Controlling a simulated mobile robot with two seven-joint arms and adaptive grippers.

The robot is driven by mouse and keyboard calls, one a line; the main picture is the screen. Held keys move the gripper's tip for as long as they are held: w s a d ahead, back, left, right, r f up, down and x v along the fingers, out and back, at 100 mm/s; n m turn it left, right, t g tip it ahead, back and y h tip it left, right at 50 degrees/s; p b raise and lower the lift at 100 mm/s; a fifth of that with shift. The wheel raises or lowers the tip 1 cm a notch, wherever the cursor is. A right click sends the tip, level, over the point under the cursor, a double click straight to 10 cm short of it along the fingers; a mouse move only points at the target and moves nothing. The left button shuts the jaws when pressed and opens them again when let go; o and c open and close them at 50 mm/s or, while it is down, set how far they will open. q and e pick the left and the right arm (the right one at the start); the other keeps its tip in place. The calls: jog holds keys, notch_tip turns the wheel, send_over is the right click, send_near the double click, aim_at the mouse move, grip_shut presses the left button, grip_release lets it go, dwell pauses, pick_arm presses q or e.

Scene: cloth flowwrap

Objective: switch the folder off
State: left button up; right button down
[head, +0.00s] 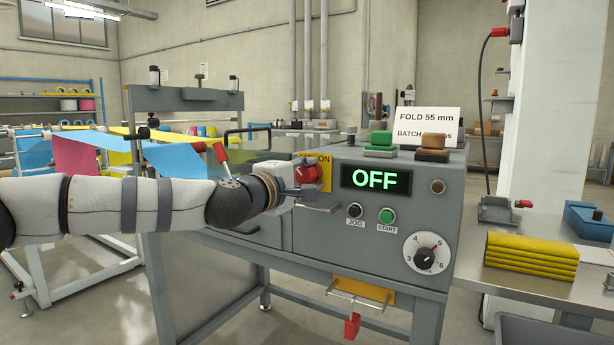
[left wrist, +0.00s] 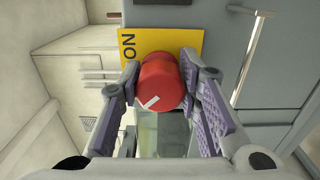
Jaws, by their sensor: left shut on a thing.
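The folder (head: 275,235) is a grey machine on legs with a control panel on its front. Its display (head: 376,180) reads OFF in green letters. A red rotary knob (head: 307,172) sits on a yellow plate (head: 325,163) marked ON at the panel's upper left. My left gripper (head: 305,176) is at this knob and partly covers it and the plate. In the left wrist view the red knob (left wrist: 158,82) with a white pointer mark lies between the two fingers of the left gripper (left wrist: 160,95), which is shut on it. My right gripper is not in view.
JOG (head: 355,210) and START (head: 387,215) buttons and a numbered dial (head: 426,253) are close by on the panel. A handle bar (head: 318,207) projects just below the knob. A side table (head: 540,285) at right holds folded yellow cloth (head: 530,257).

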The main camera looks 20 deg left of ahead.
pick_arm(q)
jog(key=o, duration=1.2)
jog(key=shift+c, duration=0.2)
jog(key=shift+s, duration=0.1)
jog(key=s+a, duration=0.2)
jog(key=s, duration=0.9)
jog(key=shift+s, duration=0.35)
